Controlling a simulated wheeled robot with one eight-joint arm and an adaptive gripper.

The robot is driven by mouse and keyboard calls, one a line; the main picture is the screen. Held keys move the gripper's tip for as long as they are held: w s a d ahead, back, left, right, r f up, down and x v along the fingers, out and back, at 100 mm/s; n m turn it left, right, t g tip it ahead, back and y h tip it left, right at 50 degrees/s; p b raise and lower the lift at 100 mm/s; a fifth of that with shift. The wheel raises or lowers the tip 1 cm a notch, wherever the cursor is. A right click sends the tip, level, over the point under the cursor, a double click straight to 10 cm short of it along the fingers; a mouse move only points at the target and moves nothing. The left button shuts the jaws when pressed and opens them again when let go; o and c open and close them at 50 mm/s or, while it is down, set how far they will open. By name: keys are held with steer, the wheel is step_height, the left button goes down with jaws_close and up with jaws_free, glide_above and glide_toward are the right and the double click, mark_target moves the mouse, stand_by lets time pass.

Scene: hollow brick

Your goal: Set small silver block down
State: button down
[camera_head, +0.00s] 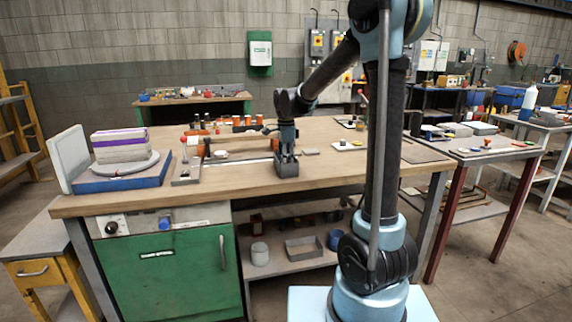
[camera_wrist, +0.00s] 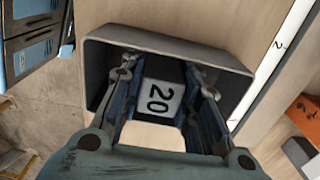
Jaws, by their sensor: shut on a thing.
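My gripper (camera_head: 287,150) points down at a small dark grey open box (camera_head: 287,170) on the wooden workbench. In the wrist view, my gripper (camera_wrist: 160,105) has its two fingers inside the walls of the box (camera_wrist: 180,45). The box hides the block in the head view.
The workbench (camera_head: 340,175) has bare wood to the right of the box. A round plate with stacked blocks (camera_head: 120,147) is at the far left. The bench's front edge is close to the box.

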steer(key=c, duration=1.2)
jaws_free()
steer(key=shift+f, duration=0.1)
step_height(320, 180, up, 12)
steer(key=shift+f, duration=0.2)
steer(key=shift+s+d+r, duration=0.1)
steer(key=shift+d+r, duration=0.05)
steer(key=shift+r, duration=0.15)
steer(key=s+d+f+n+t, duration=0.1)
steer(key=s+d+f+n, duration=0.25)
steer(key=s+d, duration=0.4)
steer(key=s+d+f+n, duration=0.2)
steer(key=s+d+n, duration=0.2)
steer(key=s+d, duration=0.4)
steer(key=s+d+f+n, duration=0.3)
steer(key=s+f+n, duration=0.1)
steer(key=s+f, duration=0.3)
steer(key=s+d+f+n+t, duration=0.1)
steer(key=s+d+f+n, duration=0.1)
steer(key=s+f+n, duration=0.2)
steer(key=s+f, duration=0.3)
steer(key=s, duration=0.2)
steer(key=shift+d+f, duration=0.15)
steer(key=shift+d, duration=0.25)
